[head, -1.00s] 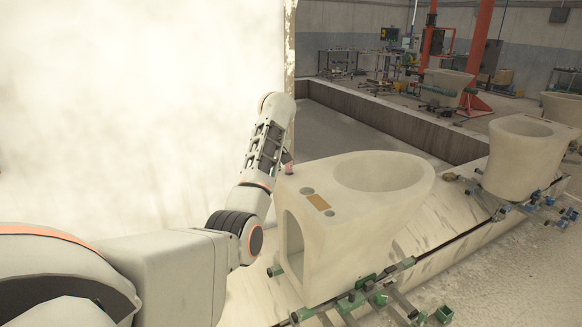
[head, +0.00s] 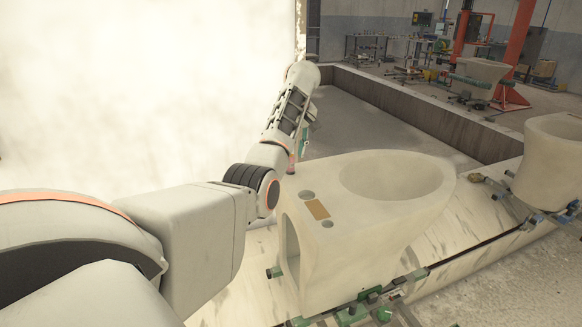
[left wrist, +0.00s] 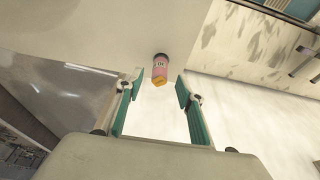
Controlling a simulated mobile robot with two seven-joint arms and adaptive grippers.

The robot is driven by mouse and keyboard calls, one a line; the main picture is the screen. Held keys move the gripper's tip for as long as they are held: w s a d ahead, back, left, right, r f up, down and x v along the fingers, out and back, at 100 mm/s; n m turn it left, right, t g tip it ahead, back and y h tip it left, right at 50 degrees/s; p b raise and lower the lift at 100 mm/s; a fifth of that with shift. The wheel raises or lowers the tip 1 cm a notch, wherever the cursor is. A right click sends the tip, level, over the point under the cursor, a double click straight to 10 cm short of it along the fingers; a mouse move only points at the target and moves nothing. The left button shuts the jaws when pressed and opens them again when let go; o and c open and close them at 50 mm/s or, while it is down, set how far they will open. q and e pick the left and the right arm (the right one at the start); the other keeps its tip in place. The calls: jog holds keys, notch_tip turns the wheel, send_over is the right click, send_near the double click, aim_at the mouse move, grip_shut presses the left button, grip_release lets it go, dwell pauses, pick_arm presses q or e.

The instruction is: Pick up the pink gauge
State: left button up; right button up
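The pink gauge (left wrist: 160,68) shows in the left wrist view as a small pink cylinder with a dark cap, a pale label and a yellow end. In the head view the gauge (head: 291,164) is a small pink spot at the far left edge of the nearest pale toilet body (head: 385,215), partly hidden by my arm. My left gripper (left wrist: 158,86) is open and empty, its green-padded fingers spread either side of the gauge's line, with the gauge just beyond the tips. In the head view my left gripper (head: 304,142) is mostly hidden behind my wrist. My right gripper is out of view.
A second pale toilet body (head: 553,165) stands to the right. Green clamps (head: 370,296) sit along the near body's base. A bright pale wall (head: 150,90) fills the left. A low dark wall (head: 430,125) runs behind; workbenches and red posts stand far back.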

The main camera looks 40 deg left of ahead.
pick_arm(q)
jog(key=shift+x, duration=1.85)
jog(key=shift+w+a, duration=0.1)
grip_shut()
jog(key=shift+r, duration=0.15)
notch_tip(320, 180, up, 24)
